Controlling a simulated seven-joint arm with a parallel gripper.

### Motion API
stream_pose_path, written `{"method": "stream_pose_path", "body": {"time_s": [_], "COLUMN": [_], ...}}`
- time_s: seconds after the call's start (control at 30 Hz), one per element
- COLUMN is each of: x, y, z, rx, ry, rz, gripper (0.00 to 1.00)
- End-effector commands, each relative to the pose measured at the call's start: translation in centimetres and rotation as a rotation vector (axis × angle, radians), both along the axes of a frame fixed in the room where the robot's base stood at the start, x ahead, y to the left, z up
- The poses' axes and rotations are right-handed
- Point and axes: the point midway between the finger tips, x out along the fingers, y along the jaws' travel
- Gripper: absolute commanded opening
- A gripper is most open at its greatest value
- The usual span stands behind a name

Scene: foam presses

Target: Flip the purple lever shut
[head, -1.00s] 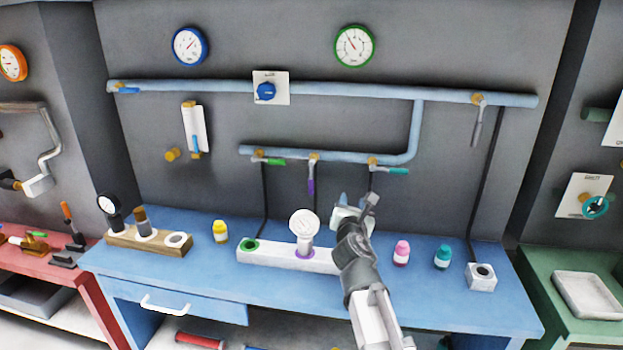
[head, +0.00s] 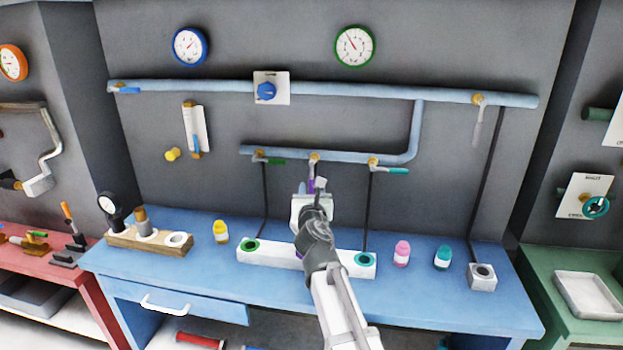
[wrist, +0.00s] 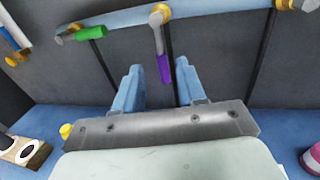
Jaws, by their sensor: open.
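The purple lever (wrist: 164,68) hangs straight down from its valve (wrist: 160,16) on the lower blue pipe, crosswise to the pipe. In the head view the purple lever (head: 311,187) is partly hidden by my gripper (head: 310,190). In the wrist view my gripper (wrist: 158,78) is open, with its two blue fingers pointing up at the wall. The lever's purple end shows between the fingertips, nearer the right one. I see no clear contact.
A green lever (head: 272,161) sits to the left and a teal lever (head: 394,169) to the right, both along the pipe. Black lines run down the wall. A white block (head: 338,264) with ports stands on the blue bench (head: 210,280) below, partly behind my arm.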

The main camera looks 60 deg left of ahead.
Motion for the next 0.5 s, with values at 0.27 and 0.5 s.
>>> {"method": "stream_pose_path", "body": {"time_s": [0.27, 0.5], "x": [3.0, 4.2], "y": [4.5, 6.3], "z": [0.1, 0.1], "rx": [0.001, 0.001], "ry": [0.001, 0.001], "rz": [-0.001, 0.000], "gripper": [0.40, 0.40]}}
